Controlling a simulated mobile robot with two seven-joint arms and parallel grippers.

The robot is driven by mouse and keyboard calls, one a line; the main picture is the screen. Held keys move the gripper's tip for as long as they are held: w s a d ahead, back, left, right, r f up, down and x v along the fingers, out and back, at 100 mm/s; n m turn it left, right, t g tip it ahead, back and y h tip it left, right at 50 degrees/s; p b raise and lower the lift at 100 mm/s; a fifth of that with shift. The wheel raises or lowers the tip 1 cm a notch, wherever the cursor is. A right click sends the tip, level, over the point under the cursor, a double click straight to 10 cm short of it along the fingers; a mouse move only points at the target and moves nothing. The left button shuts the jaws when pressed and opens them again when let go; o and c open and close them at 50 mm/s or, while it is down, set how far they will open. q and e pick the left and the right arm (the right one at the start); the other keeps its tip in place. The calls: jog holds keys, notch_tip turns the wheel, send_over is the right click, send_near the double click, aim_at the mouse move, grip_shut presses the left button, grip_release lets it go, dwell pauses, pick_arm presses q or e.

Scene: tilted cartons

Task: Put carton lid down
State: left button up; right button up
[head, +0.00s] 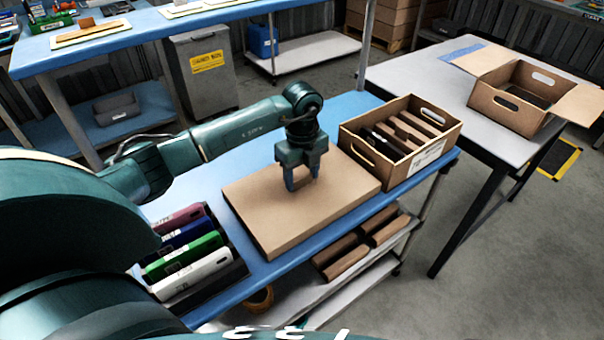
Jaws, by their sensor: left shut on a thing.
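The carton lid (285,222) is a flat brown cardboard piece lying on the blue top of the cart (215,185), in front of my left arm's end. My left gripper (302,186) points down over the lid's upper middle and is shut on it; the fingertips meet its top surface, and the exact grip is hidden. An open carton (436,158) with hand holes stands right of the lid, close to its right edge, with several brown items inside. My right gripper is not in view.
Coloured binders (185,250) stand left of the lid. A grey table (405,82) at the right holds another open carton (512,108) with its flaps out. The cart's lower shelf (300,292) holds brown blocks. A grey bin (203,75) stands behind.

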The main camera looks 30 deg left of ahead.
aim_at(302, 178)
pick_arm(q)
jog(key=shift+f, duration=0.2)
jog(key=shift+f, duration=0.1)
jog(key=o, duration=1)
jog(key=shift+r, duration=0.25)
notch_tip(302, 178, up, 12)
jog(key=shift+f+b, duration=0.15)
jog(key=shift+b, duration=0.15)
